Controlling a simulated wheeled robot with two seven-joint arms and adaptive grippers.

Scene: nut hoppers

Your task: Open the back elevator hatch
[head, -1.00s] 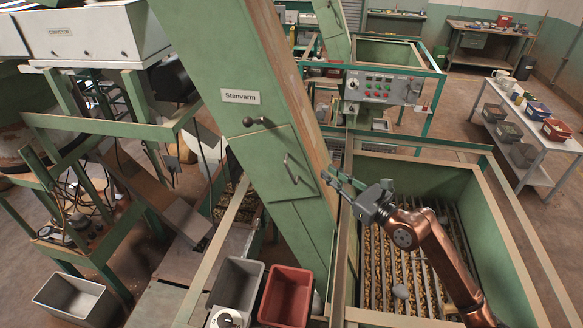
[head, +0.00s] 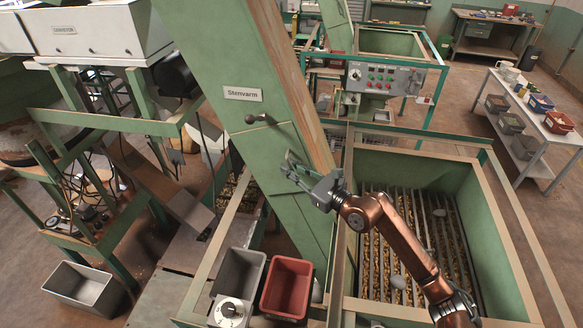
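The green elevator column (head: 215,60) slants through the middle of the head view and carries a "Stenvarm" label. Its hatch (head: 262,155) is a green panel below the label and looks shut. A dark knob latch (head: 258,119) sits at the hatch's top edge. My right gripper (head: 286,163) is in front of the hatch's right part, its fingers apart at the place of the bar handle. The gripper covers the handle, so I cannot tell whether the fingers touch it. My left gripper is out of view.
A green hopper (head: 410,175) with a slatted grate of nuts lies under my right arm. A grey bin (head: 238,275) and a red bin (head: 287,287) stand below the hatch. A control panel (head: 385,78) and another elevator column (head: 333,14) are behind.

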